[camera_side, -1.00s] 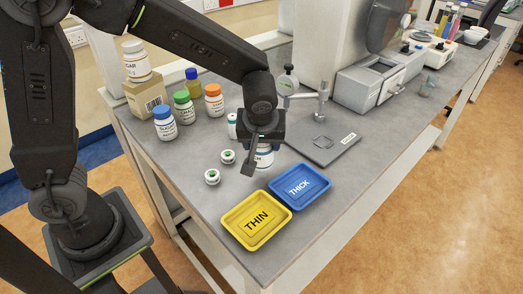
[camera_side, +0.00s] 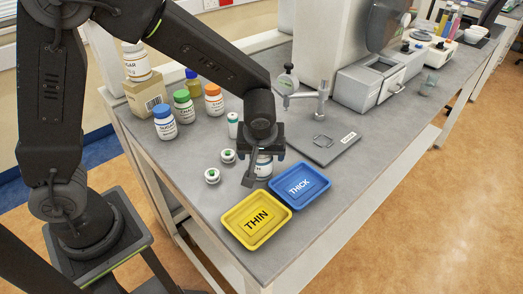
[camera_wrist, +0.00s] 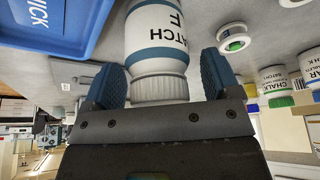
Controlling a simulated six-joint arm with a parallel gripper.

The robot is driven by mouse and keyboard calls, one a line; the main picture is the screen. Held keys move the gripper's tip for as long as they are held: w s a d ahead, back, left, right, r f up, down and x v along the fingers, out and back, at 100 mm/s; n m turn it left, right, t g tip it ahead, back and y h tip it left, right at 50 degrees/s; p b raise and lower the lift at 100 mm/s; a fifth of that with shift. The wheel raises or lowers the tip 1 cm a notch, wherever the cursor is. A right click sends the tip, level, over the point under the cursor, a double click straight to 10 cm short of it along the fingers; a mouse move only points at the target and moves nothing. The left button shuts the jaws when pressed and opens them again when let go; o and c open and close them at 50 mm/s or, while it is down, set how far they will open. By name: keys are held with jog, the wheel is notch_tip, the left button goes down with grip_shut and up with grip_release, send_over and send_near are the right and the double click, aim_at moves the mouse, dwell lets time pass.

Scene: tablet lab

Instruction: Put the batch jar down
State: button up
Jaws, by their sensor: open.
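The batch jar (camera_side: 264,170) is white with a blue band and a ribbed white cap. It stands upright on the grey bench beside the blue THICK tray, partly hidden by my gripper (camera_side: 264,164). In the wrist view the batch jar (camera_wrist: 160,35) is between the two fingers of my gripper (camera_wrist: 165,76), cap toward the palm. The fingers are open, with a visible gap on the right side of the cap. The jar's base is out of the wrist view.
The blue tray (camera_side: 315,188) and yellow THIN tray (camera_side: 278,225) lie at the front. Two small round green-centred pieces (camera_side: 212,176) sit left. Several jars (camera_side: 165,123), a slim white bottle (camera_side: 232,125), and a gauge stand (camera_side: 321,100) with a grey plate (camera_side: 330,152) are behind.

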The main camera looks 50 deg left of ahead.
jog(key=v, duration=1.2)
jog(key=s+a+r+m+t+h, duration=0.1)
jog(key=s+a+r+m, duration=0.1)
jog(key=s+a+m, duration=0.2)
jog(key=s+a+r+m+t+h, duration=0.1)
jog(key=s+a+m, duration=0.3)
jog(key=s, duration=0.7)
jog(key=shift+a+r+m+h, duration=0.2)
jog(key=shift+r+m+h, duration=0.3)
jog(key=shift+r+h, duration=0.15)
jog(key=shift+w, duration=0.1)
